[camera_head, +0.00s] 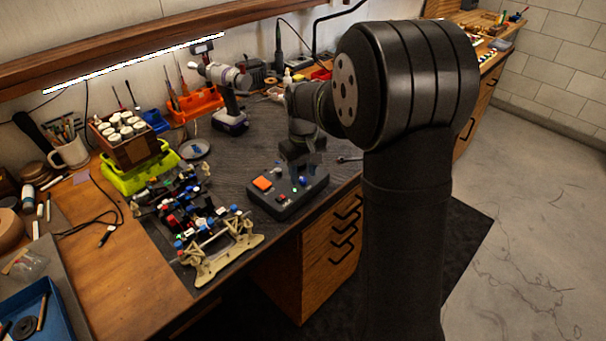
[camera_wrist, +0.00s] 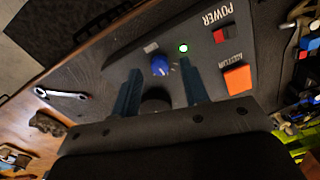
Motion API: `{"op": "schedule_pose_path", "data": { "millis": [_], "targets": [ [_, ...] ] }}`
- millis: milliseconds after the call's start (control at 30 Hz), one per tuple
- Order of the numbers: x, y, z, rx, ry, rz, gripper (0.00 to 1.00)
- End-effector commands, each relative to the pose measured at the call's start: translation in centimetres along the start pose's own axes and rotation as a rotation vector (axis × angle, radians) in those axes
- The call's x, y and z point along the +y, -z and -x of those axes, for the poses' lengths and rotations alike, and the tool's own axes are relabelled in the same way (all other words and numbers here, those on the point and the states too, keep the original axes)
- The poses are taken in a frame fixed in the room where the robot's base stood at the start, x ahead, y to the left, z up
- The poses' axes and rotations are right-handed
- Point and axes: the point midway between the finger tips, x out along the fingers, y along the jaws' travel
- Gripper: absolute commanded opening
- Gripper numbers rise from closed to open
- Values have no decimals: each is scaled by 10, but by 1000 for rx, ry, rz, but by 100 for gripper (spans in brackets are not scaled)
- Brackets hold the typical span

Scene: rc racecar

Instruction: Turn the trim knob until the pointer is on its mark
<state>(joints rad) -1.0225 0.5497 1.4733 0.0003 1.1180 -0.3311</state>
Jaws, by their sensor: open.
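The dark control box (camera_head: 262,202) sits near the front edge of the workbench, below my gripper (camera_head: 303,170). In the wrist view the blue trim knob (camera_wrist: 160,65) with a pale pointer line stands on the box panel (camera_wrist: 205,75). A lit green-white light (camera_wrist: 183,48) is beside it, with a small grey label nearby. My gripper (camera_wrist: 160,88) is open, its two blue-grey fingers apart, with the knob seen between and beyond the tips. I cannot tell how close the tips are to the panel. The pointer's mark is too small to make out.
The box also bears an orange button (camera_wrist: 238,79) and a red-and-black power switch (camera_wrist: 222,34). A wrench (camera_wrist: 60,94) lies beside the box. The RC car chassis (camera_head: 205,220) stands left of the box. A drill (camera_head: 230,110) stands behind.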

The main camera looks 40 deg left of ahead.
Motion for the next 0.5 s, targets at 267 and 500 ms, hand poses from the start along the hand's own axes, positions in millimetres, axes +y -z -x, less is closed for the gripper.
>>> {"op": "schedule_pose_path", "data": {
  "millis": [267, 500],
  "targets": [
    [0, 0, -13, 0, 0, 0, 41],
    [0, 0, -13, 0, 0, 0, 29]
  ]
}}
